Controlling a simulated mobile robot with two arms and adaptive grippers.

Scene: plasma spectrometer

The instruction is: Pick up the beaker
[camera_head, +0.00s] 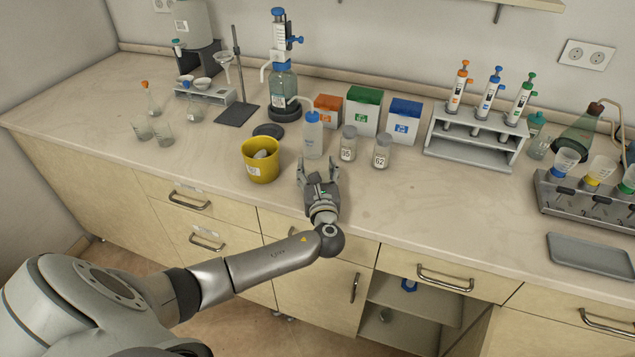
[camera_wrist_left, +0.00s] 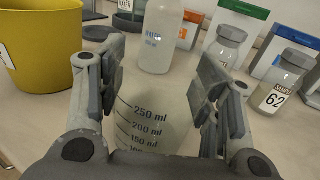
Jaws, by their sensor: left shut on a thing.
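A clear glass beaker (camera_wrist_left: 150,118) with dark volume marks up to 250 ml stands between the two fingers of my left gripper in the left wrist view. My left gripper (camera_head: 318,168) is shut on it, one finger on each side, near the front of the counter. In the head view the beaker is hard to make out between the fingers. Whether its base touches the counter I cannot tell. My right gripper is not in view.
A yellow bin (camera_head: 260,163) stands just left of the gripper. A white wash bottle (camera_head: 313,138) is behind it, and sample jars (camera_head: 348,144) are at right. Other small beakers (camera_head: 165,133) stand far left. The counter front right of the gripper (camera_head: 430,205) is clear.

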